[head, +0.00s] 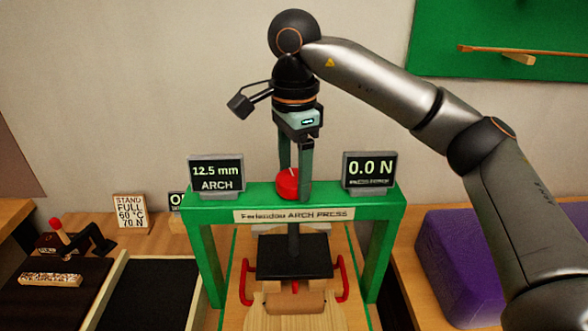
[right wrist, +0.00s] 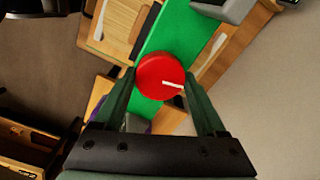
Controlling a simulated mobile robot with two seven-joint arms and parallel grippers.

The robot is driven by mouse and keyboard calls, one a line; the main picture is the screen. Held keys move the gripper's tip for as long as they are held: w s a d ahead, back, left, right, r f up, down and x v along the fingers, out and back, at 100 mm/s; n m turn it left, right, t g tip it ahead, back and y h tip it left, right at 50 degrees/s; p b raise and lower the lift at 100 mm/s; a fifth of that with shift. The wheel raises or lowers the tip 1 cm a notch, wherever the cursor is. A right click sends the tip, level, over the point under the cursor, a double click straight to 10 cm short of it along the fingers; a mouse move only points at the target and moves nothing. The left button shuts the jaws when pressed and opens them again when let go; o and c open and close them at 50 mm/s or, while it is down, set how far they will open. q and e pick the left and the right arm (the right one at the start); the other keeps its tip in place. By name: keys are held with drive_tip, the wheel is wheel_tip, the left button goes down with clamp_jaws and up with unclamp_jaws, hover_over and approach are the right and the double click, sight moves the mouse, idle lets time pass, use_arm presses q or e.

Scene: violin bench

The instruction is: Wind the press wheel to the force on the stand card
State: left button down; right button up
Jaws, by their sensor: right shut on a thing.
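The red press wheel (head: 288,183) sits on top of the green arch press (head: 222,204). My right gripper (head: 294,190) points straight down and is shut on the wheel; in the right wrist view the round red wheel (right wrist: 160,77), with a white mark, lies between the two fingers. The right display (head: 370,168) reads 0.0 N and the left display (head: 216,173) reads 12.5 mm ARCH. Below the wheel, a screw leads to a black plate (head: 294,257). My left gripper is not in view.
A purple block (head: 460,262) stands right of the press. A black mat (head: 150,292) and a small device with a red-tipped lever (head: 56,226) are at the left. Red handles (head: 246,281) flank the black plate. Another display behind the press is partly hidden.

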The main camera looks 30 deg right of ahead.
sight(295, 178)
drive_tip(key=m, duration=0.4)
drive_tip(key=shift+m+p, duration=0.3)
drive_tip(key=shift+p, duration=0.05)
drive_tip(key=shift+m, duration=2.3)
drive_tip(key=o, duration=1.3)
drive_tip(key=shift+r, duration=0.15)
wheel_tip(295, 178, up, 12)
drive_tip(key=p, duration=0.3)
drive_tip(key=shift+r, duration=0.15)
drive_tip(key=shift+s, duration=0.1)
